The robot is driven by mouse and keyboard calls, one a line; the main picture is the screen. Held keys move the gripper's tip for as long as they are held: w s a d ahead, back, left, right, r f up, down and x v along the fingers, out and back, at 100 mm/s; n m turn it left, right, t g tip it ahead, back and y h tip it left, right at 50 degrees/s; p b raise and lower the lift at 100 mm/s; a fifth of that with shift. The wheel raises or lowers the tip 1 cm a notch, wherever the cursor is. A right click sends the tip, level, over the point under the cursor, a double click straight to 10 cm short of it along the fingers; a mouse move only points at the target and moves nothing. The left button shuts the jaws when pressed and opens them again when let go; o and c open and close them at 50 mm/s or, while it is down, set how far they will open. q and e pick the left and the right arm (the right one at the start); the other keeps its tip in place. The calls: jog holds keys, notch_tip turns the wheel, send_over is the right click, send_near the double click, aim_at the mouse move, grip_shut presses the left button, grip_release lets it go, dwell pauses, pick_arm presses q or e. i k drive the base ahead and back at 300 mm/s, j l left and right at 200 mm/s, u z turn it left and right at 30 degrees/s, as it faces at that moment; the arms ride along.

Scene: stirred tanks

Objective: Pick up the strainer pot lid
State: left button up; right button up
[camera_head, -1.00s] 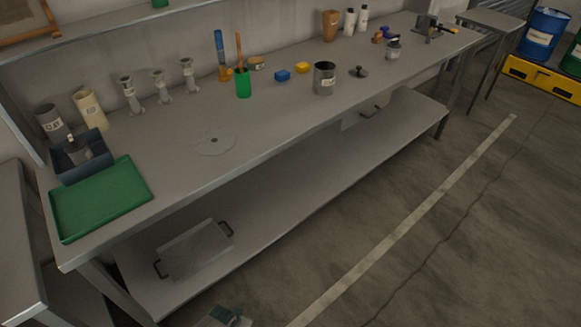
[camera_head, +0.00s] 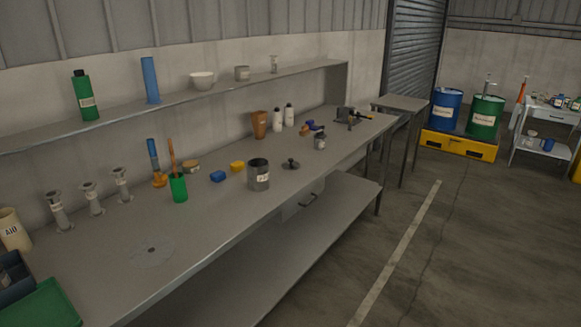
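A small dark round lid with a knob on top (camera_head: 291,163) lies on the long grey workbench (camera_head: 215,225), just right of an open grey metal pot with a white label (camera_head: 258,175). It looks like the strainer pot lid, though no label on it can be read. The lid and pot stand apart. A thin flat grey disc with a small centre hole (camera_head: 152,254) lies nearer on the bench. Neither of my grippers is in view.
A small labelled tin (camera_head: 320,142) is beyond the lid. A shelf (camera_head: 190,98) runs above.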

aim_at(289, 165)
jog(key=u, duration=0.85)
jog(key=i+l+u, duration=0.15)
jog(key=l+u, duration=0.15)
jog(key=i+l+u, duration=0.1)
jog(key=l+u, duration=0.25)
jog(key=l, duration=0.2)
jog(key=l+u, duration=0.3)
jog(key=l, duration=0.15)
jog(key=l+u, duration=0.4)
jog(key=l, duration=2.45)
jog(key=k+l, duration=0.1)
jog(key=l, duration=0.6)
